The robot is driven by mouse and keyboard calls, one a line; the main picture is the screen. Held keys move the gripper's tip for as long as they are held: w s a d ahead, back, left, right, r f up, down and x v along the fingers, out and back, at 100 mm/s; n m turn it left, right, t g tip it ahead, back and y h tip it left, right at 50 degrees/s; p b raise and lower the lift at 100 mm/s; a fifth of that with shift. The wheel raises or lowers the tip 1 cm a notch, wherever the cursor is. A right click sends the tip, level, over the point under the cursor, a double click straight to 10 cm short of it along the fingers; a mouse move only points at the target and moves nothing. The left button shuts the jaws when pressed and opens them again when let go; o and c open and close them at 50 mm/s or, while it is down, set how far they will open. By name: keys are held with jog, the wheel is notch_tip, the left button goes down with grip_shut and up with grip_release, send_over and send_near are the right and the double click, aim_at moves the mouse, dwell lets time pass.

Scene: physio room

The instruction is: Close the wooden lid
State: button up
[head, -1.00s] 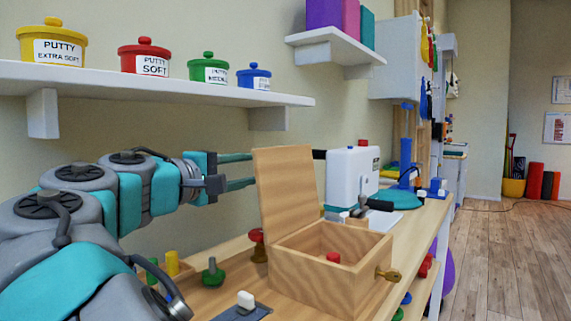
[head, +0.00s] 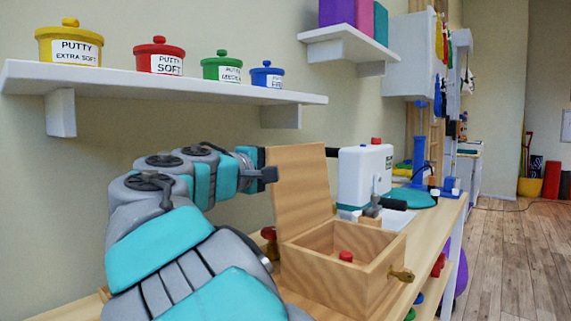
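The wooden lid (head: 301,193) stands upright at the back left edge of an open wooden box (head: 327,286). The box sits on the wooden bench. A red-topped item (head: 345,257) is inside the box and a brass-coloured knob (head: 401,276) sticks out of its right side. My arm reaches in from the lower left. My gripper (head: 268,174) is at the left edge of the lid, at its middle height.
A white device (head: 364,176) and a blue stand with a teal base (head: 408,198) are behind the box. A shelf (head: 170,89) with putty jars runs above my arm. A red knob (head: 268,234) stands left of the box.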

jog(key=c, duration=0.6)
grip_shut()
jog(key=shift+f, duration=0.2)
dwell(0.4)
